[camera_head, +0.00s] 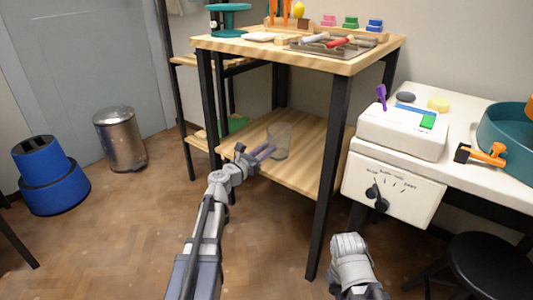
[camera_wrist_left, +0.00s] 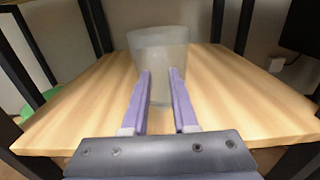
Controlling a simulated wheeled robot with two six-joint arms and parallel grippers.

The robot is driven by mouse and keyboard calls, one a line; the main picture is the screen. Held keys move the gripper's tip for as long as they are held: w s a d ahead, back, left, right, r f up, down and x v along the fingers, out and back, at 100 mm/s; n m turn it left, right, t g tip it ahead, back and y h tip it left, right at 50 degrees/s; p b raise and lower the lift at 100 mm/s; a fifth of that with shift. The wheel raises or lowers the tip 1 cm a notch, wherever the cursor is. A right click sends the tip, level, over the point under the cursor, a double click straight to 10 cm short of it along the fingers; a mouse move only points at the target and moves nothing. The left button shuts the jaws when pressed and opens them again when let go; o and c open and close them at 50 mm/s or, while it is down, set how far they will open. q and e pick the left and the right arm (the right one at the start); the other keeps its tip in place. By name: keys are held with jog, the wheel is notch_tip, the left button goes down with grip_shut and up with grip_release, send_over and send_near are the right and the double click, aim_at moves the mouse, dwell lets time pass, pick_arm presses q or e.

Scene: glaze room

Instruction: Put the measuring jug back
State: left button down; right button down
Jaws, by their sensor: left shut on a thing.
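The measuring jug (camera_head: 281,137) is a clear, greyish, see-through cup at the lower wooden shelf (camera_head: 305,172) of the workbench. It is upright; I cannot tell whether its base touches the shelf or is just above it. My left gripper (camera_head: 270,152) reaches in from the front left and is shut on the jug. In the left wrist view the purple fingers (camera_wrist_left: 160,78) lie on both sides of the jug (camera_wrist_left: 158,48). Part of my right arm shows at the bottom of the head view, but its gripper does not.
Black legs stand at the shelf's corners. The upper top (camera_head: 230,46) holds a tray (camera_head: 328,52) with tools and small coloured items. A white scale-like box (camera_head: 402,132) and a teal basin (camera_head: 506,130) are at right. A blue step stool (camera_head: 52,180) and metal bin (camera_head: 120,140) stand left.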

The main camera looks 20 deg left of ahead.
pick_arm(q)
jog(key=shift+f, duration=0.1)
jog(key=c, duration=0.7)
grip_release()
jog(key=shift+r, duration=0.25)
jog(key=v, duration=1.2)
jog(key=shift+f, duration=0.1)
jog(key=shift+d, duration=0.1)
